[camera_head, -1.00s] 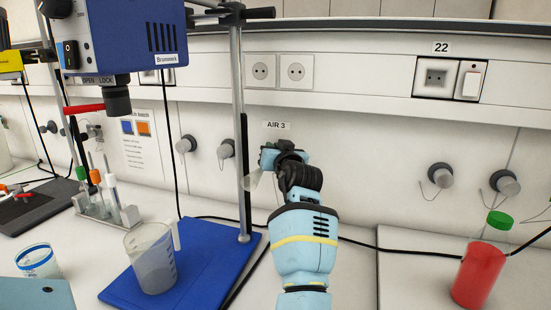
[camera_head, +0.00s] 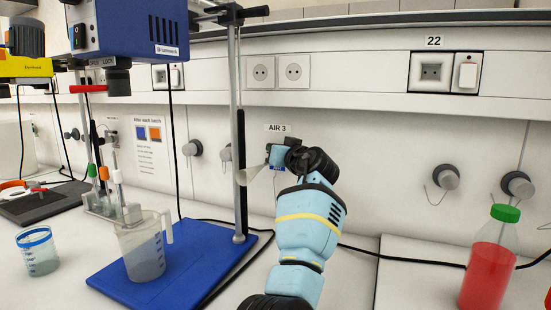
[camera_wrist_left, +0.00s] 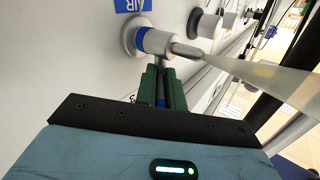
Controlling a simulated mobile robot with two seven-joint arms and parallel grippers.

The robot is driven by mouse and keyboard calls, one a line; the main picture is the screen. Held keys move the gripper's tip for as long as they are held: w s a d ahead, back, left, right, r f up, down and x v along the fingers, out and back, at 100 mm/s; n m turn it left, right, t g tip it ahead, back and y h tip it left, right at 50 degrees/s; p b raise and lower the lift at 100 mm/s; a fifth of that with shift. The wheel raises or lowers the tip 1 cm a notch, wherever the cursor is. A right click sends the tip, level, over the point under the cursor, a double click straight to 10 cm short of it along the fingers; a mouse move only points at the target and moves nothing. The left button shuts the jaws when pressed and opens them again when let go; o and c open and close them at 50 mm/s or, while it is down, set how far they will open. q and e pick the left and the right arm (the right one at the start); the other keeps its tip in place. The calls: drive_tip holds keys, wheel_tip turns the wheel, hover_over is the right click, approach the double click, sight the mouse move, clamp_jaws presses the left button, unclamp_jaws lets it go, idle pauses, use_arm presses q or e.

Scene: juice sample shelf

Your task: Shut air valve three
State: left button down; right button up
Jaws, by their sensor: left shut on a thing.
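The AIR 3 label (camera_head: 278,128) is on the white wall panel, and my left gripper (camera_head: 276,152) is just below it, hiding most of the valve in the head view. In the left wrist view, air valve three (camera_wrist_left: 155,41) is a pale grey body with a blue ring, coming out of a round wall flange. A grey nozzle with a translucent tapered piece points right from it. The green fingers of my left gripper (camera_wrist_left: 162,85) are closed around a thin dark handle below the valve body. My right gripper is not in view.
A metal stand (camera_head: 238,130) rises close left of the gripper from a blue base (camera_head: 190,262). A beaker (camera_head: 142,250) stands on that base. A red bottle (camera_head: 488,265) stands at right. Other wall taps (camera_head: 445,178) are to the right. A black cable crosses the bench.

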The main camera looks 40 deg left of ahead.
use_arm(q)
drive_tip(key=shift+w+n+g+b, duration=0.1)
drive_tip(key=shift+n+g+b, duration=0.4)
drive_tip(key=shift+g, duration=0.4)
drive_tip(key=shift+w+n+g+y+b, duration=0.15)
drive_tip(key=shift+n+g+y+b, duration=0.25)
drive_tip(key=shift+n+g, duration=0.7)
drive_tip(key=shift+g, duration=0.6)
drive_tip(key=c, duration=1.5)
unclamp_jaws()
drive_tip(key=shift+d, duration=0.1)
